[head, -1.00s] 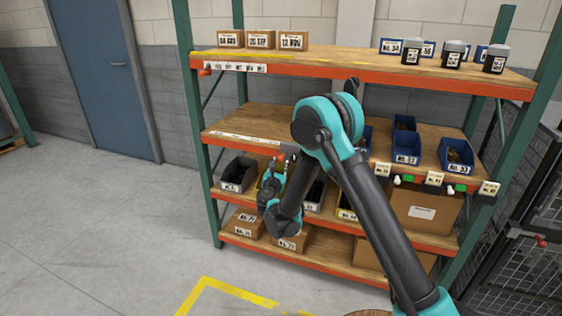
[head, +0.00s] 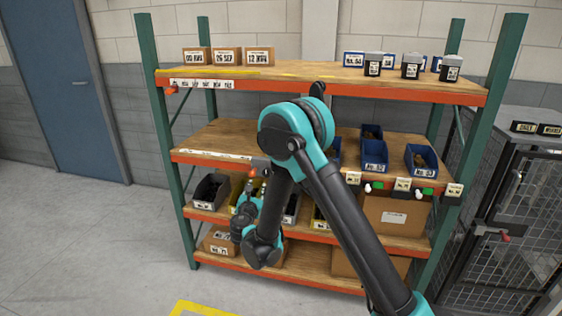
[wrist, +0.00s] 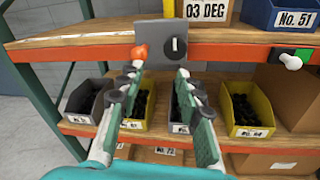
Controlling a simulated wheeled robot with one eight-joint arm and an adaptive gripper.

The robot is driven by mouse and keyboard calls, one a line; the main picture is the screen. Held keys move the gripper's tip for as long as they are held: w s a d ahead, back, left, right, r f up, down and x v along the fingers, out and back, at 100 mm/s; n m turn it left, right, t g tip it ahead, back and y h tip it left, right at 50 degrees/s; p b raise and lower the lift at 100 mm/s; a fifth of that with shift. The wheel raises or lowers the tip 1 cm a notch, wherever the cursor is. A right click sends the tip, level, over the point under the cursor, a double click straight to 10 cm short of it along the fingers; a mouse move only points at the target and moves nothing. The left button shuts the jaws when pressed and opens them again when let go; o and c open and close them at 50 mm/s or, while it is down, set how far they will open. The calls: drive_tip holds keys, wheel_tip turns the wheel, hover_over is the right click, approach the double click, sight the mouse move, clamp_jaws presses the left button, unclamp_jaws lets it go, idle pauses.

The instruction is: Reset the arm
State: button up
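My arm reaches from the lower right up to its teal elbow (head: 297,125) and folds down in front of the shelf rack. My gripper (head: 254,184) is at the rack's left half, around the height of the middle shelf's front edge. In the wrist view my gripper (wrist: 160,76) is open, with its two green-padded fingers apart and nothing between them. Beyond the fingertips is a grey box (wrist: 163,33) with a black knob and an orange-red piece (wrist: 140,52) at its left. I cannot tell whether a fingertip touches it.
The rack's top shelf (head: 300,72) holds cartons, blue bins and black containers. Blue bins (head: 374,156) stand on the middle shelf, and grey and yellow bins (wrist: 247,109) below. A mesh cage (head: 515,205) stands at the right. The floor (head: 80,240) at the left is clear.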

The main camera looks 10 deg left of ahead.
drive_tip(key=w+d+r+m+g+h, duration=0.15)
drive_tip(key=d+m+g+h, duration=0.35)
drive_tip(key=d+m, duration=1.25)
drive_tip(key=s+d+m+g, duration=0.15)
drive_tip(key=s+d, duration=0.35)
drive_tip(key=d, duration=0.5)
drive_tip(key=s+d+m+g, duration=0.1)
drive_tip(key=s+d+g, duration=0.25)
drive_tip(key=d, duration=0.65)
drive_tip(key=s+d+f+m+g+y, duration=0.1)
drive_tip(key=s+d+f+m+y, duration=0.1)
drive_tip(key=s+m, duration=0.5)
drive_tip(key=s+d+f+m+g+y, duration=0.1)
drive_tip(key=s+m, duration=0.5)
drive_tip(key=s, duration=0.8)
drive_tip(key=d+f+g, duration=0.1)
drive_tip(key=d+f, duration=0.1)
drive_tip(key=d, duration=0.1)
drive_tip(key=shift+s+d+m+y, duration=0.15)
drive_tip(key=shift+s+m+y, duration=0.25)
